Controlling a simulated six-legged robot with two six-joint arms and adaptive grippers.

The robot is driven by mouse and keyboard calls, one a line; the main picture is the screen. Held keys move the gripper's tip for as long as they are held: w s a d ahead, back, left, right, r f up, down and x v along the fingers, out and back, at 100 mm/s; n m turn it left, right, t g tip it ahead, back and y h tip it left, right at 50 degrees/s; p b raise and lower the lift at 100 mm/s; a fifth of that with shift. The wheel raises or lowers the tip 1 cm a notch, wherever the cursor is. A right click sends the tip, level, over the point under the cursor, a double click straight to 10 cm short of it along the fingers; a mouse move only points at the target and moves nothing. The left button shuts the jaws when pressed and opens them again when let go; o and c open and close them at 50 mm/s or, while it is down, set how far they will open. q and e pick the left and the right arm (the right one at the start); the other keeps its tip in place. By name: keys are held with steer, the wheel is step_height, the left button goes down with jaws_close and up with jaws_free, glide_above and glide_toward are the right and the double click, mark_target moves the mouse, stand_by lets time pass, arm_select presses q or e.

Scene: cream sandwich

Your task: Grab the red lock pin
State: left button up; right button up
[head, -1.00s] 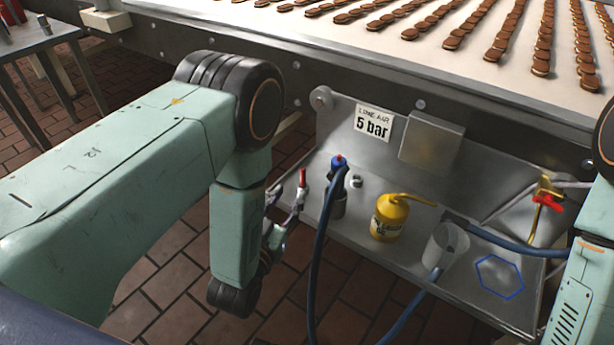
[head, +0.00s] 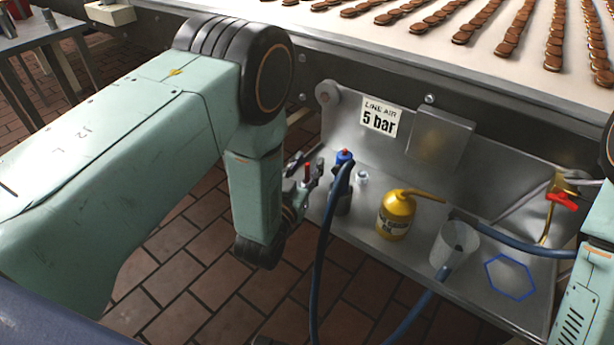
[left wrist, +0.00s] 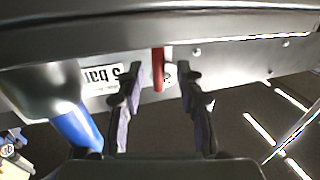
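The red lock pin (head: 307,172) stands upright near the left end of the metal shelf in the head view. In the left wrist view the red lock pin (left wrist: 158,68) shows between my left fingertips, with a gap on both sides. My left gripper (head: 306,176) is open, its dark fingers on either side of the pin. The open fingers also show in the left wrist view (left wrist: 160,80). The pin's lower end is hidden by the gripper in the head view. My right gripper is out of view; only part of my right arm shows at the right edge.
Right of the pin stand a blue-topped fitting (head: 343,172) with a blue hose, a yellow oil can (head: 396,216) and a grey cup (head: 455,246). A brass valve with red handle (head: 562,200) is at the far right. The conveyor (head: 390,45) with biscuits lies above.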

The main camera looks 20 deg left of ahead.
arm_select(q)
steer(key=shift+c, duration=0.2)
jaws_close()
steer(key=shift+r, duration=0.1)
